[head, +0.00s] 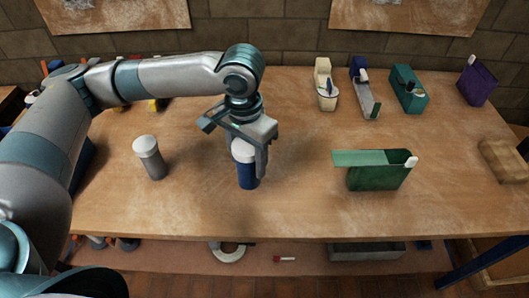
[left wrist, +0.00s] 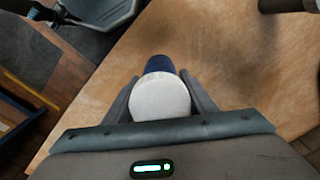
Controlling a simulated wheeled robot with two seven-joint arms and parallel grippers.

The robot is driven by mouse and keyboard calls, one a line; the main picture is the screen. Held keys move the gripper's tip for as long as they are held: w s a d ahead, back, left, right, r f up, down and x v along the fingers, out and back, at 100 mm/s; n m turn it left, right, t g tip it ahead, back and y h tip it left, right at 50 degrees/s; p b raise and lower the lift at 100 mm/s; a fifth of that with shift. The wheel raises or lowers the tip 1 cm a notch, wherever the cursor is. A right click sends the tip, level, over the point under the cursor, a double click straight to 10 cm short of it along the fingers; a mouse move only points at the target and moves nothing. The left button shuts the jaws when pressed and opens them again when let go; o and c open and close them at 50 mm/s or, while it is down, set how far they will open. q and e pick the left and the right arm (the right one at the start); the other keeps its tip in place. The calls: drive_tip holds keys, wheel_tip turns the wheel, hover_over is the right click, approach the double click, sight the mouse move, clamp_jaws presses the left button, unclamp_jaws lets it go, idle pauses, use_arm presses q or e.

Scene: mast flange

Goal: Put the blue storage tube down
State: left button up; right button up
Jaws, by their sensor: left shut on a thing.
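The blue storage tube (head: 247,178) has a white cap and stands upright at the middle of the wooden table, near its front half. My left gripper (head: 249,160) comes down from above and is shut around the tube. In the left wrist view the white cap (left wrist: 160,97) sits between the two fingers, with a bit of the blue body (left wrist: 159,64) beyond it. I cannot tell for sure whether the tube's base touches the table. My right gripper is not in view.
A grey tube with a white cap (head: 150,158) stands to the left. A green box (head: 378,176) stands to the right. Several holders and boxes line the back right, including a purple one (head: 477,82). Bare tabletop (head: 300,185) lies between the blue tube and the green box.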

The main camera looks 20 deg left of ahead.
use_arm(q)
drive_tip(key=s+a+n, duration=0.1)
drive_tip(key=n, duration=0.1)
drive_tip(key=s+a+n, duration=0.1)
drive_tip(key=shift+n, duration=0.4)
